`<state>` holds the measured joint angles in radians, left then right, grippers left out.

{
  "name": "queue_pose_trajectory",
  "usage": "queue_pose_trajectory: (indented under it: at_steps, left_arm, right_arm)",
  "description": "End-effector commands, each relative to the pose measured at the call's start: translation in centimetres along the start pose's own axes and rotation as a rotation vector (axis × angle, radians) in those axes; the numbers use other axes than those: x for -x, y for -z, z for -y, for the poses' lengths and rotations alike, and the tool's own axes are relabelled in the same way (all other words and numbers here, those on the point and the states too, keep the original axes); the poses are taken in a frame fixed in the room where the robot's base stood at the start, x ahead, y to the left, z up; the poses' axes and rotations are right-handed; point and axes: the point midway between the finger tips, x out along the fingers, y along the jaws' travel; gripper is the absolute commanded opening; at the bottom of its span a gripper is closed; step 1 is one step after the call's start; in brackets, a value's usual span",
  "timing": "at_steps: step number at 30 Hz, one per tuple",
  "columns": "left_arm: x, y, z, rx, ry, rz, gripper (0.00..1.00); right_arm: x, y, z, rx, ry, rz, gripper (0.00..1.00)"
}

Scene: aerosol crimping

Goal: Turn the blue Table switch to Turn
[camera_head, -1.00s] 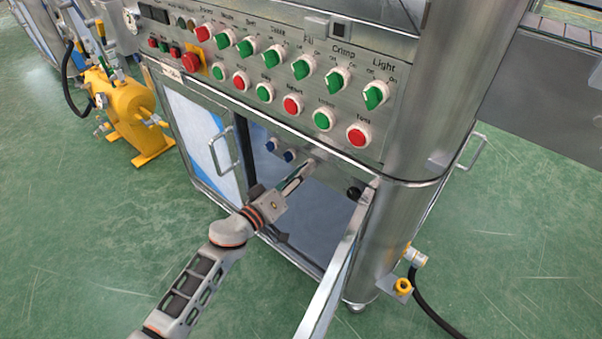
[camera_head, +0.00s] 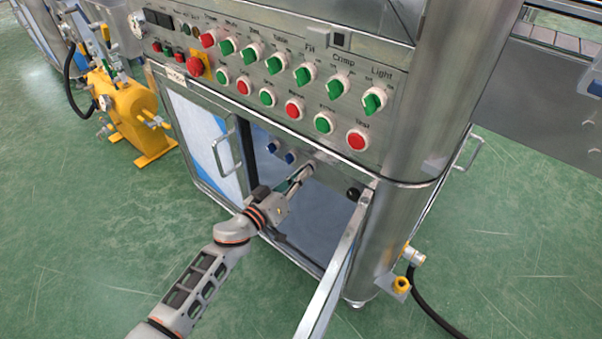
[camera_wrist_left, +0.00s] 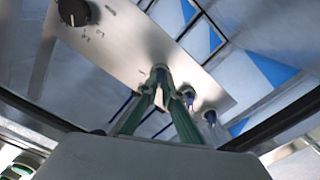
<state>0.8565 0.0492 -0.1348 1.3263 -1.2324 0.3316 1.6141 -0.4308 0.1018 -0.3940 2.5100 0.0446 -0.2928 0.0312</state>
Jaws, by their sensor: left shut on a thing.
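My left gripper (camera_head: 310,168) reaches through the open cabinet door to a small panel inside. In the left wrist view its green-padded fingertips (camera_wrist_left: 160,82) close on a small knob on the metal panel (camera_wrist_left: 122,38). The fingers mostly hide this knob, so its color and pointer direction cannot be told. Two similar blue switches (camera_head: 281,153) sit to its left in the head view. They also show in the left wrist view beside the fingers (camera_wrist_left: 198,105). Labels there are too blurred to read, so I cannot tell which is Table. My right gripper is not in view.
The open cabinet door (camera_head: 335,275) stands right of my left arm. A black knob (camera_head: 353,194) is near the opening's right side, and a handled door (camera_head: 222,155) is at left. The control panel (camera_head: 320,95) with green and red knobs overhangs the opening.

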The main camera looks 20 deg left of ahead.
Motion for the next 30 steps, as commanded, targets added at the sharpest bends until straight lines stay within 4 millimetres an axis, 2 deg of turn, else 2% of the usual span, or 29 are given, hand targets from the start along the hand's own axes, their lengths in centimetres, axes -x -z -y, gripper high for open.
queue_pose_trajectory:
  at_steps: [3,18,30]
  left_arm:
    - [-0.1,0.4,-0.2,-0.110,-0.003,-0.002,0.00]
    - [0.0,0.0,0.0,-0.584,-0.001,0.001,0.00]
    - [0.1,-0.2,0.1,-0.957,-0.001,0.003,0.00]
  right_arm:
    - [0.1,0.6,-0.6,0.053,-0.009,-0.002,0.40]
    - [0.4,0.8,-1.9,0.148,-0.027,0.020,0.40]
    - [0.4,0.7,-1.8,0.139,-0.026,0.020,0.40]
